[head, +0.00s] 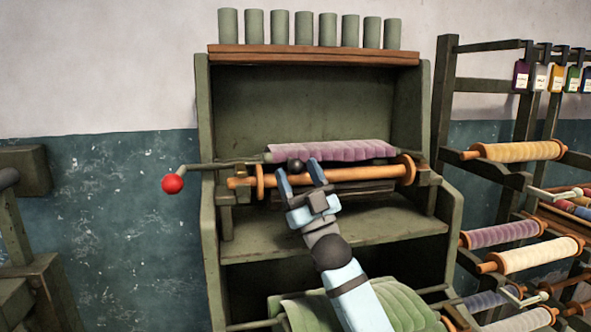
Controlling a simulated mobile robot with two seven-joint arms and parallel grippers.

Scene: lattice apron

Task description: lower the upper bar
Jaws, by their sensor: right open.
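A green wooden frame stands in the middle of the head view. An upper bar (230,163) runs across it, and a purple padded cloth (350,150) lies along it. In front of and just below it is an orange wooden roller (350,174) with round flanges. A dark round knob (296,165) sits near the bar's middle. My right gripper (300,173) reaches up from below and is open, its two fingers on either side of the knob. I cannot tell whether they touch it. The fingers hide part of the roller. My left gripper is not in view.
A red ball handle (172,184) sticks out on the left. A green cloth (405,305) hangs low, behind my right arm. Several green cylinders (303,28) stand on the top shelf (330,55). A rack with thread rolls (515,151) stands close on the right.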

